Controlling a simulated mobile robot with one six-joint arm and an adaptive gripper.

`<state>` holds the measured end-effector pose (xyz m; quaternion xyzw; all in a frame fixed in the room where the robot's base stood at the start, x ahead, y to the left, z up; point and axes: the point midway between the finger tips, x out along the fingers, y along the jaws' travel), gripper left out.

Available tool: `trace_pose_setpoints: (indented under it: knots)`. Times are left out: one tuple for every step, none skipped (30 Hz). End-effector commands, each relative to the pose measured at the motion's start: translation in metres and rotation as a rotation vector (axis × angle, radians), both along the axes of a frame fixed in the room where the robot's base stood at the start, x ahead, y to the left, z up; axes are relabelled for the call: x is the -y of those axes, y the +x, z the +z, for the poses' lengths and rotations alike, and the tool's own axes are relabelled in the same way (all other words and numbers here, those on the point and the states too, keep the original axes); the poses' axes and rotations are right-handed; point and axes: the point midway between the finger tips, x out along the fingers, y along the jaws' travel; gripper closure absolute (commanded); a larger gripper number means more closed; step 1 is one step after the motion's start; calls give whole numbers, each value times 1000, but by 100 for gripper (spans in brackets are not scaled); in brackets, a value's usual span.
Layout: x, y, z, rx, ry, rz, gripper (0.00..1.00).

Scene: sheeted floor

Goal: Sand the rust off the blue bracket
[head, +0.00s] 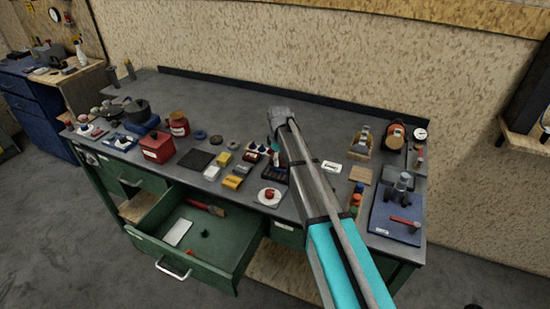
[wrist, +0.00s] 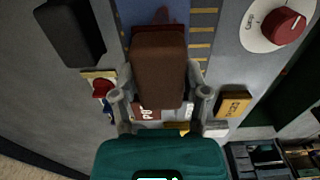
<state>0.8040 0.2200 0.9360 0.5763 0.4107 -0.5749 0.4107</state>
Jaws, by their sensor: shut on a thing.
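My gripper (wrist: 160,78) is shut on a brown block (wrist: 158,66) in the wrist view, one finger on each side of it. Below the block lies a blue surface (wrist: 182,20) with yellow marks along one side. A dark reddish patch (wrist: 165,15) shows on it near the top edge. I cannot tell whether this blue surface is the bracket, or whether the block touches it. In the head view my own arm hides the gripper's fingers and the block. No blue bracket can be made out clearly there.
A white disc with a red knob (wrist: 283,26) and a yellow block (wrist: 235,103) lie close by. The grey workbench (head: 235,105) carries many small items, including a red box (head: 157,147) and a blue mat (head: 385,225) at right. An open green drawer (head: 215,254) juts out in front.

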Motion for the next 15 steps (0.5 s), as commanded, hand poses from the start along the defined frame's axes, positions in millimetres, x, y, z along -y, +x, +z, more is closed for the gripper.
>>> trace_pose_setpoints:
  knots:
    - [5,-2,-1,0,-1,-2,79]
    - [6,-2,-1,0,-1,-2,79]
    - [9,-3,-1,0,-1,-2,79]
    - [10,-4,-1,0,-1,-2,79]
    - [12,-4,-1,-1,-2,-2,79]
    - [13,-4,-2,-1,-2,-2,79]
    - [14,-5,-2,-1,-2,-2,79]
    - [15,-5,-2,-1,-2,-1,79]
    - [16,-5,-2,-1,-2,-1,79]
    - [16,-5,-2,-1,-2,-1,78]
    - [17,-5,-2,-1,-2,-1,78]
    - [17,-5,-2,-1,-3,-1,78]
    - [17,-5,-2,-1,-3,-1,78]
    - [17,-5,-2,-1,-3,-1,78]
    - [17,-5,-2,-1,-3,-1,79]
